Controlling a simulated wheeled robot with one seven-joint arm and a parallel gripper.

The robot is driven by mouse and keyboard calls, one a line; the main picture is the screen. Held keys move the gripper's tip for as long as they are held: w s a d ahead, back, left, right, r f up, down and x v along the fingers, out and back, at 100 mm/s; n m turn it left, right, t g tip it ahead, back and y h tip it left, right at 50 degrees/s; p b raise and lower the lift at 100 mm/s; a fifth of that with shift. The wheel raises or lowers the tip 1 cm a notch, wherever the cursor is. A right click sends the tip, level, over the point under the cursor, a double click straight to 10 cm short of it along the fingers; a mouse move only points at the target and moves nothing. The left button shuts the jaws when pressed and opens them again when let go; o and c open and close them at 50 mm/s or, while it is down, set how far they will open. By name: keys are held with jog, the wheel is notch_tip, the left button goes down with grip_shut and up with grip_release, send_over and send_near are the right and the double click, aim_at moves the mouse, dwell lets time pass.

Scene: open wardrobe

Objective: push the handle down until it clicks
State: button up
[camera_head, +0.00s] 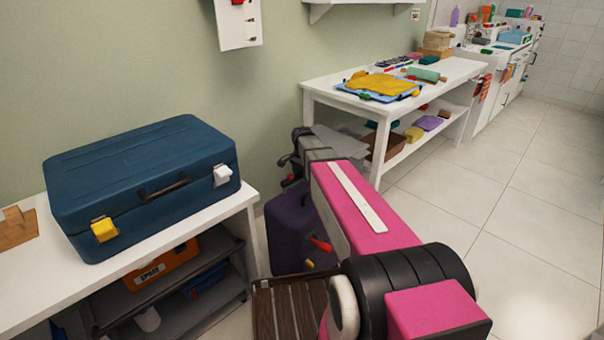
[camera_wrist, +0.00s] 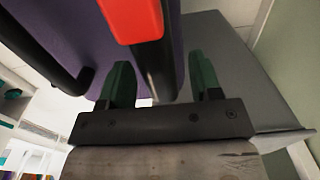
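A purple suitcase (camera_head: 288,225) stands on the floor beside the wall, partly hidden by my arm. It carries a red-orange tag (camera_head: 321,243). In the wrist view, the purple case (camera_wrist: 65,30) fills the upper left, with a red-orange piece (camera_wrist: 133,16) near the camera. Dark bars show against it, one of them (camera_wrist: 155,70) in line with the gap between my fingers; I cannot tell which is the handle. My gripper (camera_wrist: 161,85) has its two green fingers apart, with no clear grip on anything. In the head view, my arm hides most of the contact area.
A blue suitcase (camera_head: 145,185) lies on a white table at left, above a shelf with an orange box (camera_head: 160,265). A white table (camera_head: 450,75) with folded clothes (camera_head: 380,85) stands behind my arm. A brown slatted piece (camera_head: 290,305) is low in front. Floor at right is clear.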

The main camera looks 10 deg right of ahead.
jog(key=shift+r, duration=0.1)
notch_tip(320, 180, up, 11)
dwell(0.7)
